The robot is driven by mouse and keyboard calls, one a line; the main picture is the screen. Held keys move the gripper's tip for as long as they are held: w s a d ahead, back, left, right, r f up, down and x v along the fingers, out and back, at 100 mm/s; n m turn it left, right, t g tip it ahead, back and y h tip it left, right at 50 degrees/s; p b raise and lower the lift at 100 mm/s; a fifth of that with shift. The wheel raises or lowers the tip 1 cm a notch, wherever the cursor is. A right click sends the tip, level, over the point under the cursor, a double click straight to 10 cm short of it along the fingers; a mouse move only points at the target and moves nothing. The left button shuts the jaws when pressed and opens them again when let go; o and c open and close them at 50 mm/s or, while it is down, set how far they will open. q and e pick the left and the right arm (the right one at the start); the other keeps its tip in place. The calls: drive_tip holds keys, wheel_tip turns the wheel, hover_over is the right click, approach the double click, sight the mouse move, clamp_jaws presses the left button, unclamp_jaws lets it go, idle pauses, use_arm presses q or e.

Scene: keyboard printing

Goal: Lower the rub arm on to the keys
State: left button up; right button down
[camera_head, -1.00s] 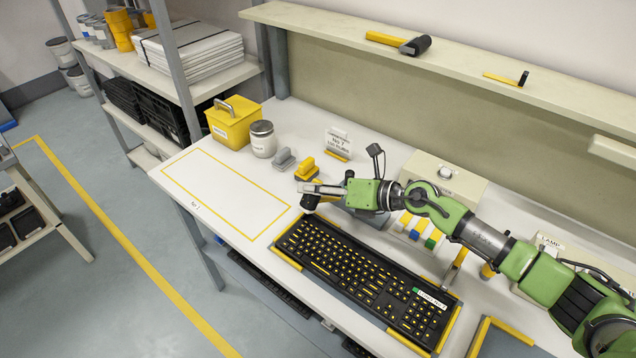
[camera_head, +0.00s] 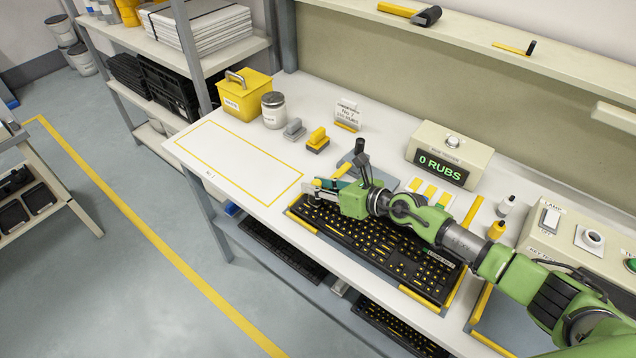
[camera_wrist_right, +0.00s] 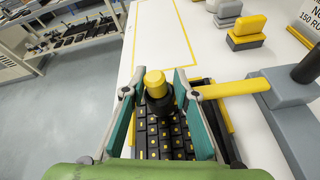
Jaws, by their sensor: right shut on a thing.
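The keyboard (camera_head: 385,240), black with yellow marks, lies on the bench. The rub arm is a yellow bar (camera_wrist_right: 233,88) running from a grey stand (camera_wrist_right: 287,92) with a dark post. At its end is a black head with a yellow cap (camera_wrist_right: 155,84). My right gripper (camera_wrist_right: 160,100) is shut on this capped end, its teal pads on either side. In the head view the right gripper (camera_head: 318,188) is at the keyboard's far left corner. The head is above the keys; I cannot tell whether it touches them. My left gripper is not in view.
A counter box (camera_head: 450,155) reads "0 RUBS". Grey and yellow blocks (camera_head: 317,140), a jar (camera_head: 273,110) and a yellow box (camera_head: 245,95) stand behind the clear, yellow-outlined area (camera_head: 240,165). Small bottles (camera_head: 497,228) stand right of the keyboard.

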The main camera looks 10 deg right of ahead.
drive_tip(key=shift+s+a+f, duration=0.3)
drive_tip(key=shift+s+f, duration=0.15)
drive_tip(key=shift+f, duration=0.25)
drive_tip(key=c, duration=1.9)
unclamp_jaws()
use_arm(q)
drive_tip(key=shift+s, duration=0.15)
use_arm(e)
drive_tip(key=shift+s, duration=0.1)
drive_tip(key=v, duration=1.1)
drive_tip(key=shift+w+d+r, duration=0.1)
drive_tip(key=shift+w+r, duration=0.1)
drive_tip(key=shift+r, duration=0.1)
drive_tip(key=shift+s+d+r, duration=0.2)
drive_tip(key=shift+d+r, duration=0.1)
